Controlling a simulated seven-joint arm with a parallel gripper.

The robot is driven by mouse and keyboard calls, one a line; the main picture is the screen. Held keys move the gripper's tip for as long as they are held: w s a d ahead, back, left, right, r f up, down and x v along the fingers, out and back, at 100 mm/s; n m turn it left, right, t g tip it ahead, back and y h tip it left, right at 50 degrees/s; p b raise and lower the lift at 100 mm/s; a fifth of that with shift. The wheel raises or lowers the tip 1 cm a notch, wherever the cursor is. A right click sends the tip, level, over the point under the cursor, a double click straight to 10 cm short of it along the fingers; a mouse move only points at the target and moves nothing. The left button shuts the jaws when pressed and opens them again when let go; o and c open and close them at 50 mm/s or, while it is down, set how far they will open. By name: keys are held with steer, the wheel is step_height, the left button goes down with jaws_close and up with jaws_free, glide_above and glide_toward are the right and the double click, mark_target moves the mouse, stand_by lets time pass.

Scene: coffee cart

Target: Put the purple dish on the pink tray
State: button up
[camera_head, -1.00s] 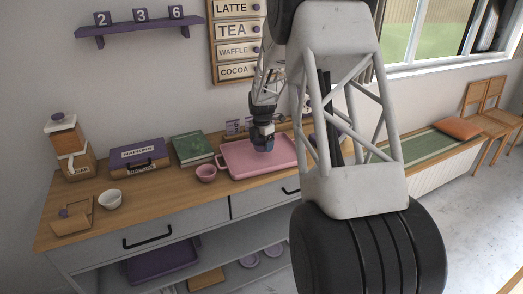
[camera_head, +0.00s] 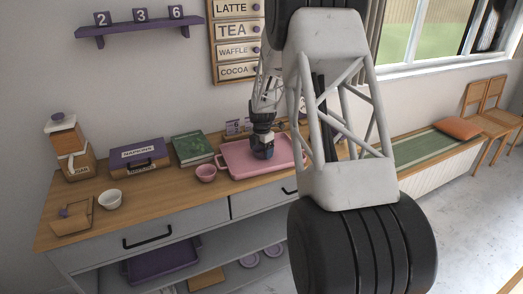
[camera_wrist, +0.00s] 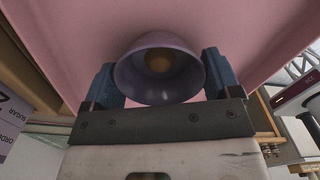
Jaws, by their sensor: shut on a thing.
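The purple dish (camera_wrist: 160,80) is a small round bowl with a brownish spot at its centre, seen in the wrist view. My gripper (camera_wrist: 158,72) is shut on it, with one blue finger at each side. The pink tray (camera_head: 236,171) lies on the wooden counter, and its pink surface fills the wrist view behind the dish. I cannot make out the dish in the head view. I cannot tell whether the dish touches the tray.
A pink cup (camera_head: 206,173) stands close to the tray's left end. A green book (camera_head: 192,148), a purple napkin box (camera_head: 139,155), a white bowl (camera_head: 111,199) and a wooden sugar container (camera_head: 78,165) stand further left. The counter's front is mostly clear.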

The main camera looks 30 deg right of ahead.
steer(key=shift+f, duration=0.1)
steer(key=o, duration=0.8)
step_height(320, 180, up, 12)
steer(key=shift+r, duration=0.15)
stand_by(0.4)
stand_by(0.4)
